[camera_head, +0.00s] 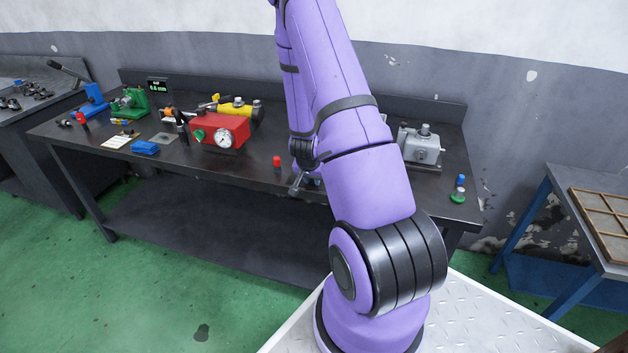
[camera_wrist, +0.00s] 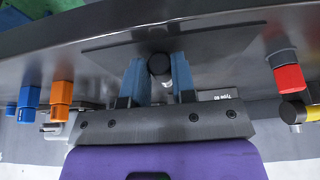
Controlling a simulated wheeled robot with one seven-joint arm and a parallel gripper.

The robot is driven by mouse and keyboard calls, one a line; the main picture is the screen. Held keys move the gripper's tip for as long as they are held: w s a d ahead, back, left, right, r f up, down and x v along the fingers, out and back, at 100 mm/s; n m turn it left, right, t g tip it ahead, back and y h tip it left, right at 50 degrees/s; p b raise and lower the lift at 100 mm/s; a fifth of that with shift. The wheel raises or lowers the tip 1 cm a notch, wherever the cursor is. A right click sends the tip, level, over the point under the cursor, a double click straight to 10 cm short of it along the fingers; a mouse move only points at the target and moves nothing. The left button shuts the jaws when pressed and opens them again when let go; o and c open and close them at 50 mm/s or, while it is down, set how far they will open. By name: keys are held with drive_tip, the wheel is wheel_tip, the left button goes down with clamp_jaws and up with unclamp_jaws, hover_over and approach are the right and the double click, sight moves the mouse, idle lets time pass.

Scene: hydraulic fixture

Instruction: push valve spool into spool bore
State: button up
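My gripper (camera_wrist: 159,80) shows in the wrist view with two blue fingers. Between them is a short pale cylinder with a round black end, which looks like the valve spool (camera_wrist: 160,66); both fingers appear to touch it. In the head view my arm hides most of the gripper, low over the front of the bench. A grey metal block with a round fitting on top (camera_head: 421,147) stands on the bench at the right, partly behind my arm. I cannot make out a spool bore in either view.
The dark workbench (camera_head: 250,167) carries a red box with a gauge (camera_head: 219,133), a yellow cylinder (camera_head: 237,108) and a small red-topped part (camera_head: 277,161). Blue (camera_head: 461,181) and green (camera_head: 458,197) caps lie near the right edge. A dark plate (camera_wrist: 215,40) lies beyond my fingers.

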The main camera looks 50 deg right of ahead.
clamp_jaws()
drive_tip(key=shift+r, duration=0.45)
idle(0.5)
drive_tip(key=shift+r, duration=2.45)
